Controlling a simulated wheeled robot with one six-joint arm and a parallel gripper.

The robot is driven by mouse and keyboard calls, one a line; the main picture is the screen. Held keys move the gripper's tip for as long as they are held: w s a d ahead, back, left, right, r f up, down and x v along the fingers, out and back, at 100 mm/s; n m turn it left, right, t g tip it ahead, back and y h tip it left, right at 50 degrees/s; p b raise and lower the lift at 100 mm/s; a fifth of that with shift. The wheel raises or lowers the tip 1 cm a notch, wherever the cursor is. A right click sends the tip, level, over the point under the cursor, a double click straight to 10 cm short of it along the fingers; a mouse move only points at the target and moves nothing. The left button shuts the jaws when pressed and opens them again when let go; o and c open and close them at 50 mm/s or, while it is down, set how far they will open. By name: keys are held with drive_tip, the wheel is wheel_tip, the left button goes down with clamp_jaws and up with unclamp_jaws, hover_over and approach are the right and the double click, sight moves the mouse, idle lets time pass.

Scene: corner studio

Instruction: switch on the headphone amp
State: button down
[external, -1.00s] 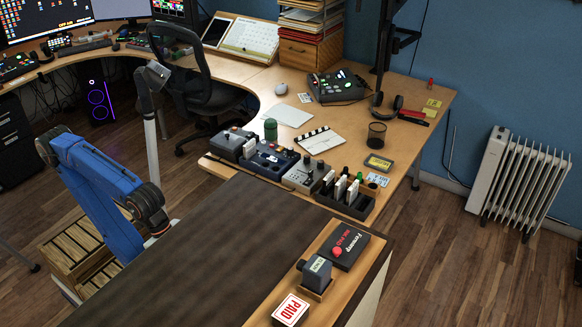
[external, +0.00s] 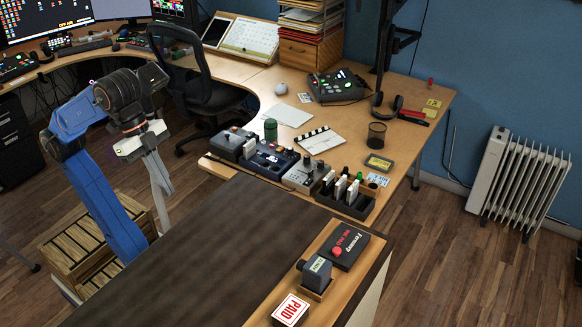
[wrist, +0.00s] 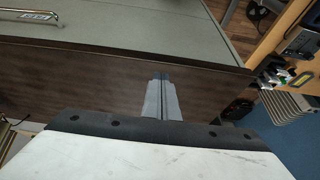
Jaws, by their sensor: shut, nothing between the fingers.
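A row of small devices with knobs and buttons stands along the near edge of the wooden desk. I cannot read which is the headphone amp; a small grey box with knobs (external: 303,175) in that row may be it. Its switch is too small to make out. My gripper (external: 152,162) is left of the row, well apart from it, pointing down in the external view. In the wrist view my gripper (wrist: 160,78) shows its two grey fingers together, with nothing between them. Part of the row shows small at the right of the wrist view, unclear.
A dark-topped counter (external: 200,250) lies in front of the desk, with a wooden tray (external: 335,232) of stamps at its right. An office chair (external: 200,80) stands behind my arm.

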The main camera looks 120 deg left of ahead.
drive_tip(key=w+a+r+g+y, duration=0.1)
drive_tip(key=w+a+r, duration=0.2)
drive_tip(key=w+a, duration=0.65)
drive_tip(key=g, duration=0.4)
hover_over(310, 179)
drive_tip(key=d, duration=0.2)
wheel_tip(310, 179, down, 22)
drive_tip(key=shift+r, duration=0.15)
drive_tip(key=f, duration=0.4)
drive_tip(key=a+f, duration=0.1)
drive_tip(key=f, duration=0.9)
drive_tip(key=shift+a, duration=0.35)
